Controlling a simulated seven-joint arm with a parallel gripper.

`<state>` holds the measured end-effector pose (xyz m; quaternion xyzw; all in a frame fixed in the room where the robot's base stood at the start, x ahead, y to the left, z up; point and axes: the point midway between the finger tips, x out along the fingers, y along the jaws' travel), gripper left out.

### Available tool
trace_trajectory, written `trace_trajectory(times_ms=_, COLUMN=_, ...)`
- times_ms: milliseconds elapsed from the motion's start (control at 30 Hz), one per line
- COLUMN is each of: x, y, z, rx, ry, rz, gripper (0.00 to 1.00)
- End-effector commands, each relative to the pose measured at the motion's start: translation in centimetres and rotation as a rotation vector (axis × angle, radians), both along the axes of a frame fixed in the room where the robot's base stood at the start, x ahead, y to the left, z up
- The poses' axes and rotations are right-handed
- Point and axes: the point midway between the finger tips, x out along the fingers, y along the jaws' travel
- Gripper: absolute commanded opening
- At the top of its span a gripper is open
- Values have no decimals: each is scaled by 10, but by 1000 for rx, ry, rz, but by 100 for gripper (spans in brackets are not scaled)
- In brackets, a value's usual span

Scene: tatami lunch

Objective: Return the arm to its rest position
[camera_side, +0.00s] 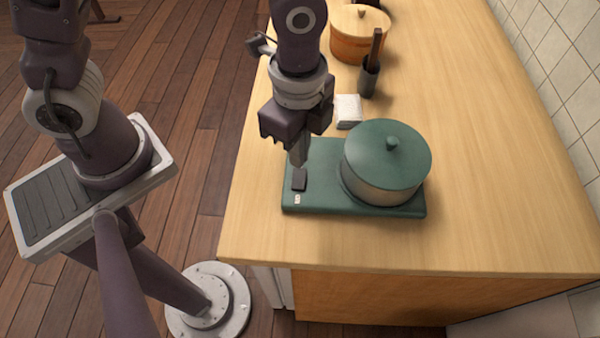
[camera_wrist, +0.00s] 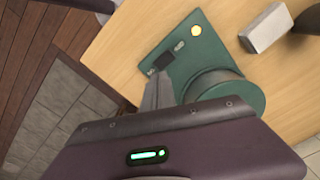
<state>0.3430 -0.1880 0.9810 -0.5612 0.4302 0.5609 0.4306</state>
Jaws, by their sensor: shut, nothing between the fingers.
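My gripper (camera_side: 298,163) is shut and empty, pointing down over the left part of a green base plate (camera_side: 330,205) on the wooden counter. Its tips are close to a dark rectangular switch (camera_side: 299,181) on the plate; I cannot tell whether they touch it. In the wrist view the shut fingers (camera_wrist: 155,88) point toward the same switch (camera_wrist: 163,61). A pot with a green lid (camera_side: 388,160) sits upright on the right part of the plate, close beside my gripper. A yellow disc (camera_wrist: 196,30) shows on the plate in the wrist view.
A white block (camera_side: 348,110) lies just behind the plate.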

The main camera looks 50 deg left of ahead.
Motion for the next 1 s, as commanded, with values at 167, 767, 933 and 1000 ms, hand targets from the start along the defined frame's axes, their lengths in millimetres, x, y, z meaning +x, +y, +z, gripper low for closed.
trace_trajectory(times_ms=167, x=0, y=0, z=1, rx=1, ry=1, rz=0, gripper=0)
trace_trajectory(times_ms=767, x=-63, y=131, z=171, rx=-256, ry=-370, rz=1106, gripper=0)
trace_trajectory(times_ms=933, x=-86, y=141, z=177, rx=-318, ry=-416, rz=1274, gripper=0)
trace_trajectory(times_ms=1000, x=-87, y=142, z=177, rx=-323, ry=-418, rz=1288, gripper=0)
